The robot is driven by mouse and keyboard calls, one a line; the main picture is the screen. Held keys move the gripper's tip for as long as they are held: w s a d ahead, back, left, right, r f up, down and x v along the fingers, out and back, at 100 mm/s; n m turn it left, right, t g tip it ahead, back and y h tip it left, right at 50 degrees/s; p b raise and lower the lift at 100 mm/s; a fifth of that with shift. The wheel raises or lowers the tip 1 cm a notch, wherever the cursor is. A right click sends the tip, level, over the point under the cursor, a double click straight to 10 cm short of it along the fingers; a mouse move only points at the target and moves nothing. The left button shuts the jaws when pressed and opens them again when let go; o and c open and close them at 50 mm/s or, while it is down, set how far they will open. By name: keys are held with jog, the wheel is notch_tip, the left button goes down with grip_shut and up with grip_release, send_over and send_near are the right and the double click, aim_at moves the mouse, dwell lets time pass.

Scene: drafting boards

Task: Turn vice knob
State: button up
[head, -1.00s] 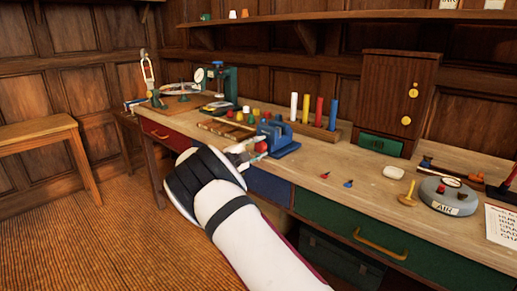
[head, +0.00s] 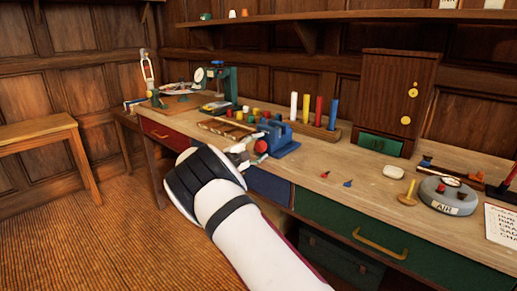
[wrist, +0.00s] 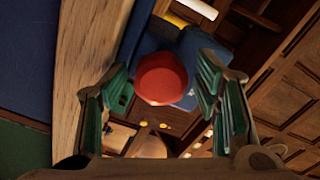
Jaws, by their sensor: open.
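The blue vice (head: 283,142) stands at the front edge of the wooden workbench. Its round red knob (head: 261,147) faces my gripper (head: 257,150). In the wrist view the red knob (wrist: 161,79) sits between my two green-padded fingers, with the blue vice body (wrist: 194,45) behind it. My gripper (wrist: 163,90) is open, and a gap shows on each side of the knob. I cannot tell how deep the knob lies between the fingers. My forearm and wrist hide part of the bench front in the head view.
A wooden rack (head: 318,132) with upright coloured sticks stands behind the vice. Coloured blocks and a wooden tray lie left of it. To the right are small pointed pieces, a white block (head: 394,172) and a grey round AIR device (head: 447,194). Drawers line the bench front.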

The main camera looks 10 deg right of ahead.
aim_at(264, 149)
jog(key=shift+a+f, duration=0.1)
jog(key=v, duration=0.8)
jog(key=s+d+r+m+g+y, duration=0.2)
jog(key=s+d+r+m+g, duration=0.1)
jog(key=s+d+m, duration=0.45)
jog(key=s+d+r+m+g+y, duration=0.2)
jog(key=s+d+r+m+g, duration=0.15)
jog(key=s+m, duration=0.6)
jog(key=s+d+r+m+g+y, duration=0.2)
jog(key=s+d+r+m+g, duration=0.1)
jog(key=s+d+m, duration=0.45)
jog(key=s+a+m+y, duration=0.35)
jog(key=s+m, duration=0.45)
jog(key=s, duration=0.4)
jog(key=s+a+f+m+y, duration=0.15)
jog(key=s+a+m, duration=0.25)
jog(key=s+m, duration=0.6)
jog(key=s+a+m+y, duration=0.4)
jog(key=s+m, duration=0.2)
jog(key=s, duration=0.8)
notch_tip(264, 149, up, 15)
jog(key=t+p, duration=0.3)
jog(key=p, duration=1)
jog(key=shift+w, duration=0.35)
